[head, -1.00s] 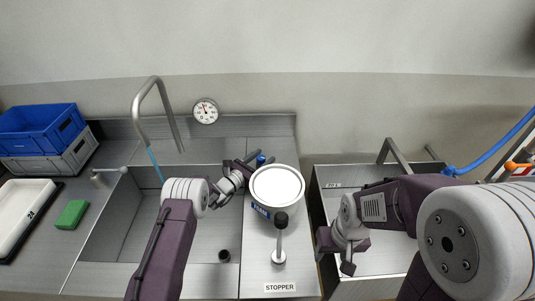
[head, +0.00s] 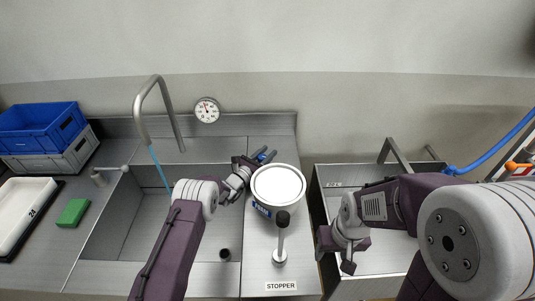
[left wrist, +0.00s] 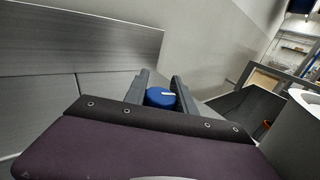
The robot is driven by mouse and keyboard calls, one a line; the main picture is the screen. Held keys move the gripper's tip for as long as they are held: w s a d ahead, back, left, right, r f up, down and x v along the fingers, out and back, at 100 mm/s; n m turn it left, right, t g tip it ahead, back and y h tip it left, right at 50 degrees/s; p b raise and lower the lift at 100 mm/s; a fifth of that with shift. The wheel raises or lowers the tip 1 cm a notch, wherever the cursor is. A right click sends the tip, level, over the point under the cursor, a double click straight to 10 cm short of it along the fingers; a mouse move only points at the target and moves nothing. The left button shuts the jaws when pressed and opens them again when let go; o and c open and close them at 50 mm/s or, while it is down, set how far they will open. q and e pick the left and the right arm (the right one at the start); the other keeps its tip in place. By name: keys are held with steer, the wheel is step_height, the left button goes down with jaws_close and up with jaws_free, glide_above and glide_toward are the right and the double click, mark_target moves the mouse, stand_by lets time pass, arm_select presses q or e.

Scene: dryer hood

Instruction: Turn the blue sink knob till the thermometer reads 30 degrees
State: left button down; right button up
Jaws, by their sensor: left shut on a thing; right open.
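The blue sink knob (left wrist: 160,98) sits between the two dark fingers of my left gripper (left wrist: 161,88) in the left wrist view, with a pale mark on its top. In the head view my left gripper (head: 263,156) is shut on the knob at the back of the counter, just behind the white round tub; the fingers largely hide the knob. The round thermometer (head: 207,110) is on the wall above the sink. Its needle points up and slightly left; its numbers are too small to read. My right gripper (head: 338,255) is open and empty over the right basin.
A blue stream runs from the tall tap (head: 140,105) into the sink (head: 120,225). The white-lidded tub (head: 278,185) and a black-knobbed stopper lever (head: 281,240) stand close to my left gripper. A green sponge (head: 73,212), white tray (head: 22,215) and blue crate (head: 42,128) are left.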

mark_target(259, 160)
stand_by(0.3)
arm_select(q)
steer(key=c, duration=1)
jaws_free()
steer(key=shift+a, duration=0.1)
steer(key=shift+c, duration=0.2)
steer(key=shift+s+r, duration=0.1)
steer(key=shift+s, duration=0.05)
steer(key=v, duration=0.9)
steer(key=shift+s+b, duration=0.1)
steer(key=shift+b, duration=0.2)
